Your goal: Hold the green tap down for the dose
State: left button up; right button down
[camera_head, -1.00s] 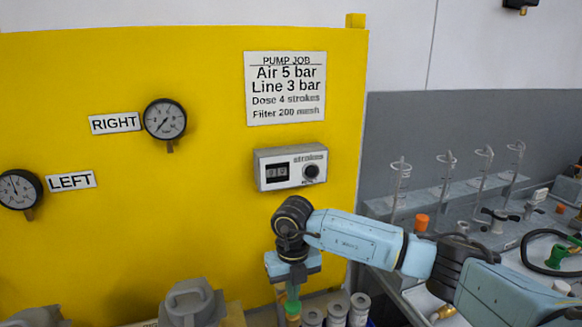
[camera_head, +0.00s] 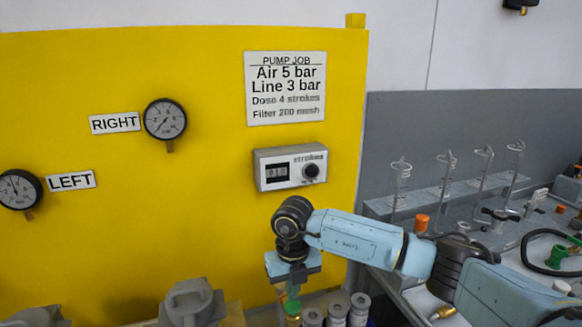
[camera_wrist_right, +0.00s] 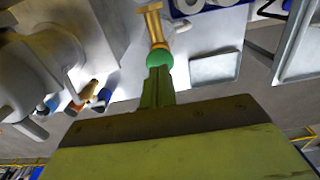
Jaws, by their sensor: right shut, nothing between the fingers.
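The green tap (camera_head: 292,307) is at the bottom of the head view, just under my right gripper (camera_head: 292,292). A brass part shows below its green top. In the right wrist view the tap (camera_wrist_right: 159,59) is a green rounded piece with a brass stem beyond it. My right gripper (camera_wrist_right: 158,82) is shut and empty, pointing down, with its fingertips at the green top. They appear to touch it; how far the tap is pressed cannot be told. The strokes counter (camera_head: 290,168) is on the yellow panel above; its digits are too blurred to read surely. My left gripper is not in view.
A yellow panel (camera_head: 220,120) carries the PUMP JOB sign (camera_head: 286,88) and two gauges, RIGHT (camera_head: 165,119) and LEFT (camera_head: 18,189). Grey canisters (camera_head: 337,314) stand close right of the tap. A grey pump-like body (camera_head: 192,300) is left. A bench with glassware and hoses is at right.

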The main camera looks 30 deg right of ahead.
aim_at(293, 305)
jog(key=shift+f, duration=0.1)
jog(key=shift+f+b, duration=1.05)
jog(key=shift+f, duration=0.3)
dwell(6.5)
